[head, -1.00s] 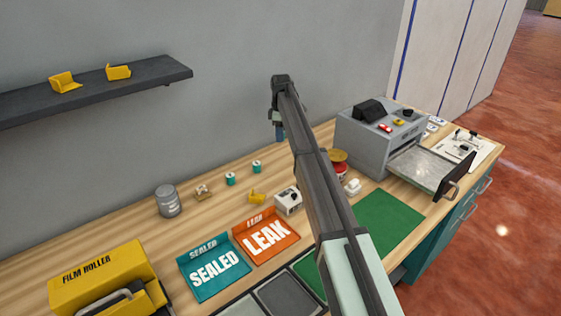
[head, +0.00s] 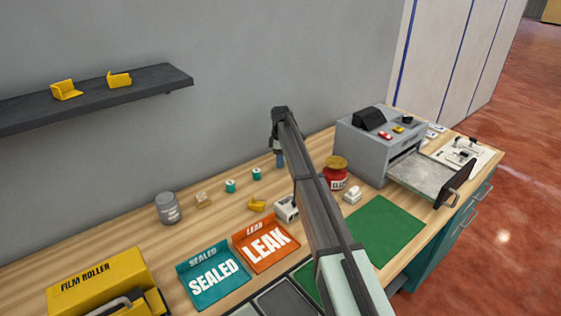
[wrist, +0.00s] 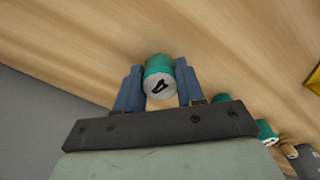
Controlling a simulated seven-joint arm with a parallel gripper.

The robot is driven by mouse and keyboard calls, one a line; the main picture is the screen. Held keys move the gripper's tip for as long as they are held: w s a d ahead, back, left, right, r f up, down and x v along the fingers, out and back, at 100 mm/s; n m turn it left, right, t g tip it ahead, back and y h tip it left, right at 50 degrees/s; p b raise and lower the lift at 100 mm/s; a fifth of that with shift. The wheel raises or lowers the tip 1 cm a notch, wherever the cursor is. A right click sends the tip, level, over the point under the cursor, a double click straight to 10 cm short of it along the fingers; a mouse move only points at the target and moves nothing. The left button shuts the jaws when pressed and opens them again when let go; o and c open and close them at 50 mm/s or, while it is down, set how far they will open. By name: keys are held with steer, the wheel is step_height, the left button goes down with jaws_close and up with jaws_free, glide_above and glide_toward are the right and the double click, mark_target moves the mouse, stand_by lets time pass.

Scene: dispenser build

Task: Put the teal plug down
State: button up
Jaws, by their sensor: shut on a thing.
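My gripper (head: 280,160) is low over the back of the bench, left of the grey machine. In the wrist view its blue fingers (wrist: 160,88) are shut on a teal plug (wrist: 159,66) with a pale end face and a black mark. The held plug is hidden in the head view. I cannot tell whether it touches the bench top. Two other teal plugs (head: 230,186) (head: 257,174) stand on the bench to the left of my gripper.
A red jar (head: 336,177) and white block (head: 352,195) stand right of my arm. The grey machine (head: 372,150) has its tray out. Bare wood surrounds the held plug.

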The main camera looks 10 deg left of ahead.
steer(key=shift+f, duration=0.3)
steer(key=shift+f, duration=0.1)
steer(key=o, duration=1.1)
step_height(320, 180, up, 12)
steer(key=shift+r, duration=0.1)
